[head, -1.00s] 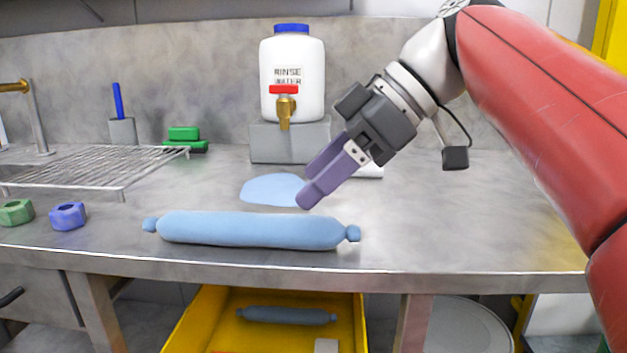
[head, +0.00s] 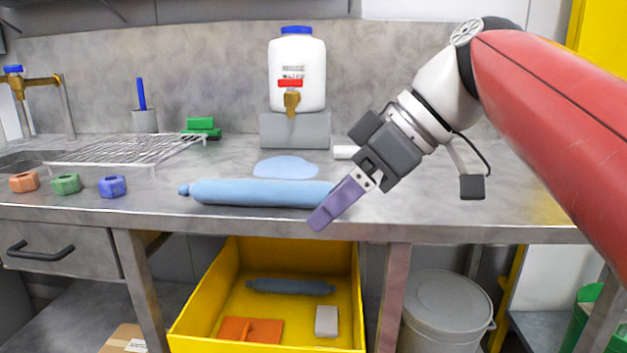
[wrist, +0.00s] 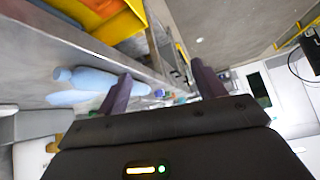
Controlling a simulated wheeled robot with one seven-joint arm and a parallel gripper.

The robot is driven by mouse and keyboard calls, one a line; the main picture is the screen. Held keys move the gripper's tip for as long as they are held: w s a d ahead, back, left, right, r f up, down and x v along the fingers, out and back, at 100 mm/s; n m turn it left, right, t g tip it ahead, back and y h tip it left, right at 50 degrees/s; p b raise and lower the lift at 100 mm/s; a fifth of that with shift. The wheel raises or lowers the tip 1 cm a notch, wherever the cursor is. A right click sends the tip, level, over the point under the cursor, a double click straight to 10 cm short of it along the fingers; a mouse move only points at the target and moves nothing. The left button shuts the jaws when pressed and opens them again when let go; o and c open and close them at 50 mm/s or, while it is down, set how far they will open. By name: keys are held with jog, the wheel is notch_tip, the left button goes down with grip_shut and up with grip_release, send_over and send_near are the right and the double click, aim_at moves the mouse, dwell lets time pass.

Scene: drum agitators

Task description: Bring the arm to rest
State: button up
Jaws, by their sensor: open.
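My gripper (head: 338,203) has purple fingers and a dark grey body, on a red and white arm reaching in from the right. In the head view it hangs in front of the bench's front edge, and its fingers cover the right end of the light blue roller-shaped piece (head: 260,193) on the bench. In the wrist view the two fingers (wrist: 163,88) stand well apart with nothing between them. The blue piece (wrist: 93,80) shows there on the left, beyond the left finger.
The steel bench (head: 455,205) is clear on its right. A rinse water jug (head: 297,75) stands at the back above a pale blue puddle (head: 286,167). A wire rack (head: 125,150) and several coloured nuts are left. A yellow bin (head: 345,270) and grey drum (head: 445,305) are below.

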jog(key=s+d+f+m+t+h, duration=0.1)
jog(key=d+f+m, duration=0.3)
jog(key=f, duration=0.5)
jog(key=s+d+f+m+t+h, duration=0.1)
jog(key=s+d+f+m+h, duration=0.3)
jog(key=f, duration=0.5)
jog(key=s+d+f+m+t+h, duration=0.1)
jog(key=s+d+f+m+h, duration=0.2)
jog(key=f+m, duration=0.3)
notch_tip(320, 180, down, 4)
jog(key=shift+s+d+r+t, duration=0.2)
jog(key=shift+d+t, duration=0.2)
jog(key=shift+d, duration=0.3)
